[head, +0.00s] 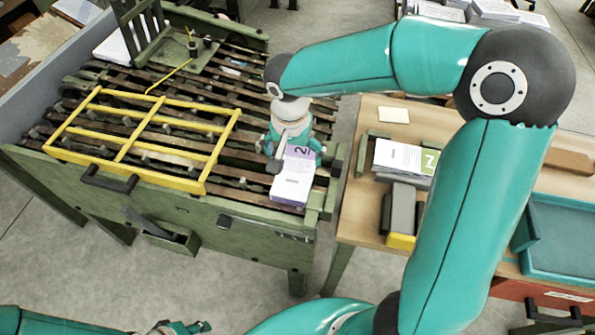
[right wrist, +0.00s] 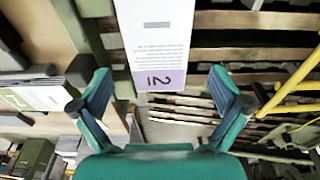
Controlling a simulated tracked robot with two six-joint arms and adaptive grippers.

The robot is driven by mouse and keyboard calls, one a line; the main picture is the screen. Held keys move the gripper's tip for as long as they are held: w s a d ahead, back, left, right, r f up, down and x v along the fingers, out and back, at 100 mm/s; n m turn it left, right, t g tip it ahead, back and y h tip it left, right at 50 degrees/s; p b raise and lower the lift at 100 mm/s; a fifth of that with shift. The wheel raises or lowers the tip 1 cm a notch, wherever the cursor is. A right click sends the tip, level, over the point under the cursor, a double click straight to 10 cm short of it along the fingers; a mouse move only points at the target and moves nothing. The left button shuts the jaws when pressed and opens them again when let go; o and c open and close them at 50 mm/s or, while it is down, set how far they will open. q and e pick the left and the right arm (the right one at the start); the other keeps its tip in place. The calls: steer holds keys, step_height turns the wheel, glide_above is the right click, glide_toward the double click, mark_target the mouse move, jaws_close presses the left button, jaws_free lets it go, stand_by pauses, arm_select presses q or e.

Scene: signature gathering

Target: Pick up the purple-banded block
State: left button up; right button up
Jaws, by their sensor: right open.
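The purple-banded block (head: 290,190) is a white, printed, paper-like stack with a purple band marked 2 at one end. It lies on the right end of the slatted green bench. In the right wrist view the block (right wrist: 157,40) shows with its banded end toward me, upside down. My right gripper (head: 296,157) is over the banded end, fingers open on either side and nothing held. In the wrist view its fingers (right wrist: 160,88) are wider apart than the block. I cannot tell the remaining height. Part of my left gripper (head: 183,327) shows at the bottom edge; its fingers are unclear.
A yellow frame (head: 125,142) lies on the slats left of the block. A wooden table (head: 375,112) at right holds a green-banded stack (head: 405,157), a grey and yellow item (head: 400,215) and a teal tray (head: 560,267). A green upright rack (head: 143,28) stands behind.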

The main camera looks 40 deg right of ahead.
mark_target(296, 168)
steer(key=shift+w+d+f, duration=0.1)
steer(key=shift+d+f, duration=0.1)
steer(key=shift+f, duration=0.8)
steer(key=shift+w+d+f, duration=0.1)
steer(key=shift+d+f, duration=0.05)
steer(key=shift+f, duration=0.85)
steer(key=shift+w+d+f, duration=0.1)
steer(key=shift+d+f, duration=0.1)
steer(key=shift+f, duration=0.8)
steer(key=c, duration=1)
steer(key=shift+c, duration=0.6)
steer(key=shift+r, duration=0.15)
